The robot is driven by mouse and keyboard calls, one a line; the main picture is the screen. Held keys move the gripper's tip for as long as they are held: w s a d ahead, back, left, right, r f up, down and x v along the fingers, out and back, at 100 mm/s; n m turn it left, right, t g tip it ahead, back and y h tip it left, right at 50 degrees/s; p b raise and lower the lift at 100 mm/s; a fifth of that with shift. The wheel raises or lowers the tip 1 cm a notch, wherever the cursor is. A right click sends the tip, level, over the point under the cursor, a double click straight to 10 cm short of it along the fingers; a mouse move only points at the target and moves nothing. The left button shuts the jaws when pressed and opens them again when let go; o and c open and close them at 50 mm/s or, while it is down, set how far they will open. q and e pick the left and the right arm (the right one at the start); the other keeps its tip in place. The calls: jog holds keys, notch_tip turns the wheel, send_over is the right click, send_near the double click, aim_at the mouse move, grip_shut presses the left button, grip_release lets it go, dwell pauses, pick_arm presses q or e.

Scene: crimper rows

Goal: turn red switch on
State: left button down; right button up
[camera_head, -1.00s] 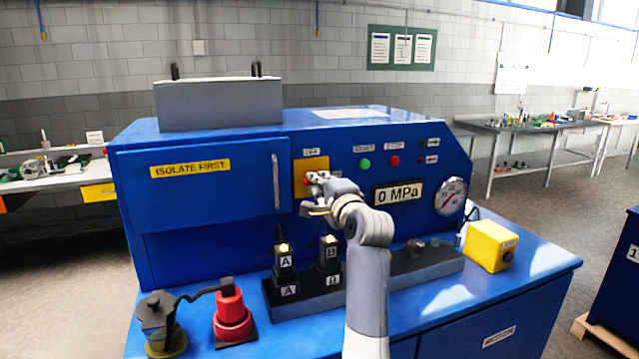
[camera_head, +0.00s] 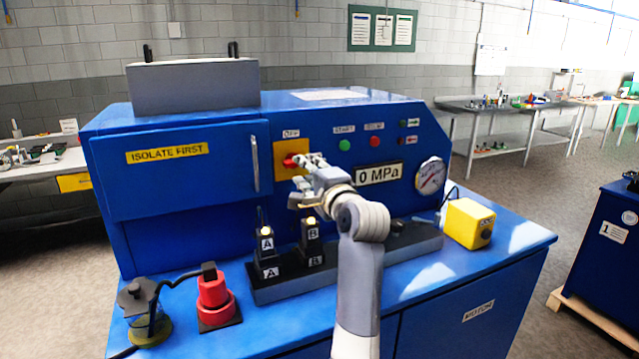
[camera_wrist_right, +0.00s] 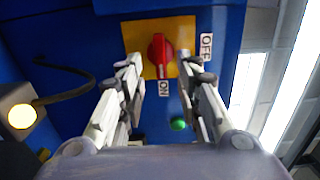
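The red switch (camera_head: 290,160) is a rotary handle on a yellow plate (camera_head: 281,171) on the blue machine's front. An OFF label (camera_head: 291,133) is above the plate. In the right wrist view the red switch (camera_wrist_right: 159,55) lies lengthwise up-down, with the ON label (camera_wrist_right: 164,88) below its lower end and the OFF label (camera_wrist_right: 206,46) to the right. My right gripper (camera_head: 305,168) is open in front of the plate. In the right wrist view its fingers (camera_wrist_right: 160,66) stand apart on either side of the switch, with visible gaps. My left gripper is out of view.
A green start button (camera_head: 344,145), a red stop button (camera_head: 375,141) and a 0 MPa display (camera_head: 379,173) are right of the switch. A door handle (camera_head: 255,163) is to its left. Lit plugs (camera_head: 310,237) and a red connector (camera_head: 213,292) stand below on the bench.

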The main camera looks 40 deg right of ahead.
jog(key=v, duration=0.7)
jog(key=shift+s, duration=0.3)
jog(key=shift+f, duration=0.1)
